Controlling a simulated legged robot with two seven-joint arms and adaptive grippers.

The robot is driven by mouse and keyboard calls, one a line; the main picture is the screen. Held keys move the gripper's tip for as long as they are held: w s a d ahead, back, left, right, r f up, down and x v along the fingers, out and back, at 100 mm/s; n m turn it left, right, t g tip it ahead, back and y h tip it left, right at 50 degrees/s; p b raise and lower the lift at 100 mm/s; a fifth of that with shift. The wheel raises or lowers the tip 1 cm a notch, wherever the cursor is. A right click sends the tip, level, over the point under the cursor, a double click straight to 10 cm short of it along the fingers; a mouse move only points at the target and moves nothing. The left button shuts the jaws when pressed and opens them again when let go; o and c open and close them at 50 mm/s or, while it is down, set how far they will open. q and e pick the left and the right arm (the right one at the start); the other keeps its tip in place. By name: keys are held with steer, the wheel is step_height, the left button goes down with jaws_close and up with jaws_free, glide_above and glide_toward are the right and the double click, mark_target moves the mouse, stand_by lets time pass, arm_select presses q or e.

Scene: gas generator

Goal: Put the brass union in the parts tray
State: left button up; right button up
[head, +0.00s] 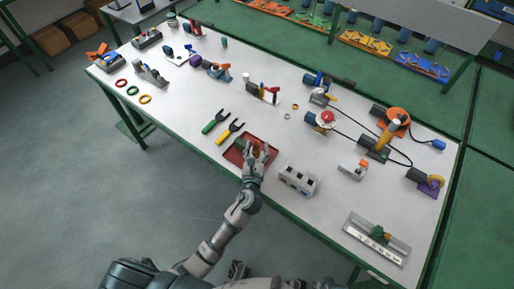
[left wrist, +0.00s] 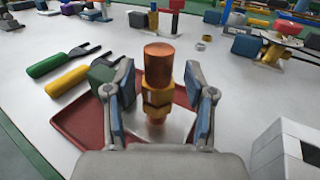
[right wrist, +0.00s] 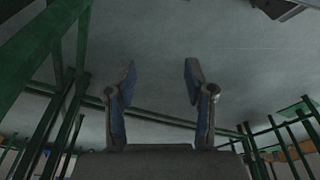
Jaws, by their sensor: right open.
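The brass union (left wrist: 157,97), a gold hex fitting with a copper-coloured cylinder on top, is upright between the fingers of my left gripper (left wrist: 160,100) in the left wrist view. The fingers are open, with a gap on both sides of it. The red parts tray (left wrist: 80,122) lies beneath and around it; the union's foot is partly hidden, so I cannot tell firmly what it rests on. In the head view my left gripper (head: 257,156) is over the tray (head: 232,155). My right gripper (right wrist: 158,100) is open and empty above the floor.
A dark green block (left wrist: 103,75) is beside the left finger. Green and yellow fork-like tools (head: 222,128) lie left of the tray. A white box with dark openings (head: 298,180) stands close on its right. Green frame legs (right wrist: 50,60) flank my right gripper.

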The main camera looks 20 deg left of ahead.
arm_select(q)
steer(key=s, duration=0.3)
steer(key=s+d, duration=0.1)
steer(key=s, duration=0.7)
steer(key=shift+d, duration=0.4)
steer(key=shift+s, duration=0.45)
arm_select(e)
steer(key=shift+s+f, duration=0.2)
steer(key=shift+f, duration=0.5)
